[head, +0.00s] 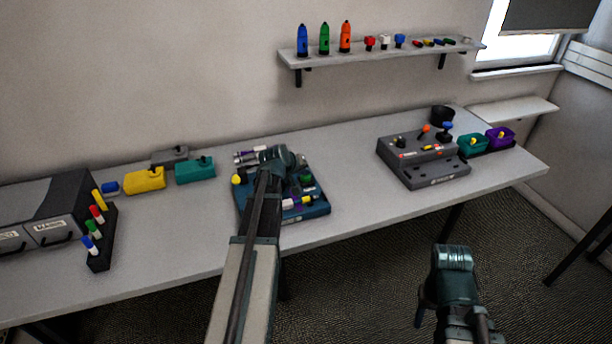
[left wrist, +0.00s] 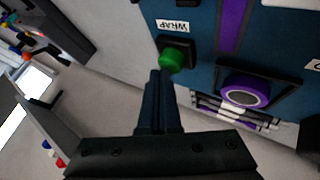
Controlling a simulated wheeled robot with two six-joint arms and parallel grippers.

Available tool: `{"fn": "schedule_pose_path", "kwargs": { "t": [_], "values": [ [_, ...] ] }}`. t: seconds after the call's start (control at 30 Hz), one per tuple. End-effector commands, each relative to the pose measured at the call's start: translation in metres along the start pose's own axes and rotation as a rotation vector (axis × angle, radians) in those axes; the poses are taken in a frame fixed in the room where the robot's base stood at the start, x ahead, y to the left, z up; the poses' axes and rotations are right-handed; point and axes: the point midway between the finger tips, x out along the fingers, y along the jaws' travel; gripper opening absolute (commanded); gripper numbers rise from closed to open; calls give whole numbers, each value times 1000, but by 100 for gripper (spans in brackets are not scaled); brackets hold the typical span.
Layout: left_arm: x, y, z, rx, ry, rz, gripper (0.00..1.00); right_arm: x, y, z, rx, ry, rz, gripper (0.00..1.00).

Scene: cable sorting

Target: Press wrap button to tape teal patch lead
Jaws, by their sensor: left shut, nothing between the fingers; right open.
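The green wrap button (left wrist: 173,58) sits in a dark square mount on the blue taping machine (left wrist: 205,48), beside a white WRAP label (left wrist: 173,26). My left gripper (left wrist: 162,74) is shut and empty, its tips at the button's edge; I cannot tell whether they touch it. In the head view my left gripper (head: 285,160) is over the blue machine (head: 318,209), its arm hiding part of it. My right gripper (head: 450,262) is open, in front of the table and away from the machine. I cannot make out the teal patch lead for certain.
A grey control box (head: 420,160) with levers stands to the right, beside teal (head: 472,144) and purple (head: 499,137) bins. Yellow (head: 145,180) and teal (head: 195,171) boxes and a marker rack (head: 100,250) are to the left. Clear table lies between the machine and the control box.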

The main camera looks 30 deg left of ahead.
Motion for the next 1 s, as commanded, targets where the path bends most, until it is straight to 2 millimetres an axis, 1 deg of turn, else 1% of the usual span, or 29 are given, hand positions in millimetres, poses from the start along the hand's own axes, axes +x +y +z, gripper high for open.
{"fn": "schedule_pose_path", "kwargs": {
  "t": [0.13,0.33,0.7,1.0],
  "values": [
    [2,-1,1,0,-1,0,0,2,0,0,0,0,0,50],
    [0,0,0,0,-1,0,0,0,0,0,0,0,0,50],
    [-13,10,-9,0,-1,0,0,-18,2,1,0,0,0,50],
    [-13,10,-10,0,0,0,0,-19,2,1,0,0,0,50]
  ]
}}
